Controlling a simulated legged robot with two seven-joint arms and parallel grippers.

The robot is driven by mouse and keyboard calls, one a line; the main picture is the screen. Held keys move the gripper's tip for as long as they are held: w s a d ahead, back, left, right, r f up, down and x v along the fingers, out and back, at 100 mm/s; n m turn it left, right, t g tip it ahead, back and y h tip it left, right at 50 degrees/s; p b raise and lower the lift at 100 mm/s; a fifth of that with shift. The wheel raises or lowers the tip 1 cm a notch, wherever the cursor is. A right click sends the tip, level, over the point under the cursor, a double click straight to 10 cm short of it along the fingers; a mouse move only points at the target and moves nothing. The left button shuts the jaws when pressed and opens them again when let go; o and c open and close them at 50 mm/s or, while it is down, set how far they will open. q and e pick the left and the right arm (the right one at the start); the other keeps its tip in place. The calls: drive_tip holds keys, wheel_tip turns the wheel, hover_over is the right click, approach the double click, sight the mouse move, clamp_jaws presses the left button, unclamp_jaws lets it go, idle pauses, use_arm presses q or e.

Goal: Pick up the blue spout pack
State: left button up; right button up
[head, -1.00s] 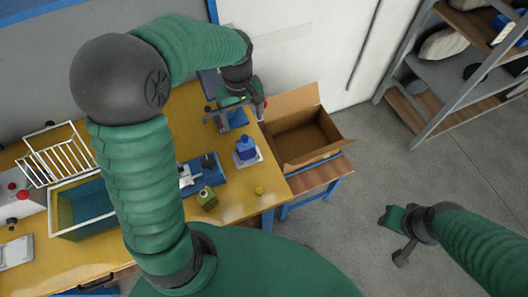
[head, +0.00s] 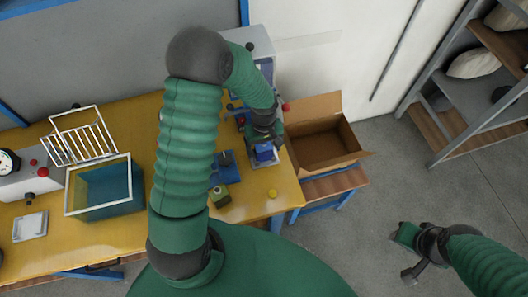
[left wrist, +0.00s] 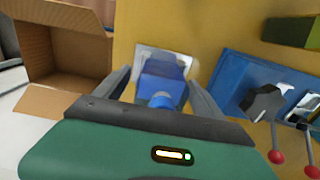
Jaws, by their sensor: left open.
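The blue spout pack (head: 265,152) stands on a small white plate (head: 254,163) near the right end of the yellow table. In the left wrist view the pack (left wrist: 160,82) lies between the two fingers of my open left gripper (left wrist: 160,88), with its round spout toward the camera. I cannot tell whether the fingers touch it. In the head view my left gripper (head: 265,138) is right over the pack and hides part of it. My right gripper (head: 405,250) is over the floor at the right, far from the pack; its jaw state is unclear.
An open cardboard box (head: 318,140) stands right of the table. A blue fixture (head: 222,168), a green block (head: 219,196) and a yellow cap (head: 272,193) are near the pack. A teal bin (head: 105,190) and a white wire rack (head: 80,140) are at the left.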

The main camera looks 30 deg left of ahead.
use_arm(q)
drive_tip(key=c, duration=1.6)
drive_tip(key=shift+r, duration=0.1)
drive_tip(key=shift+c, duration=0.2)
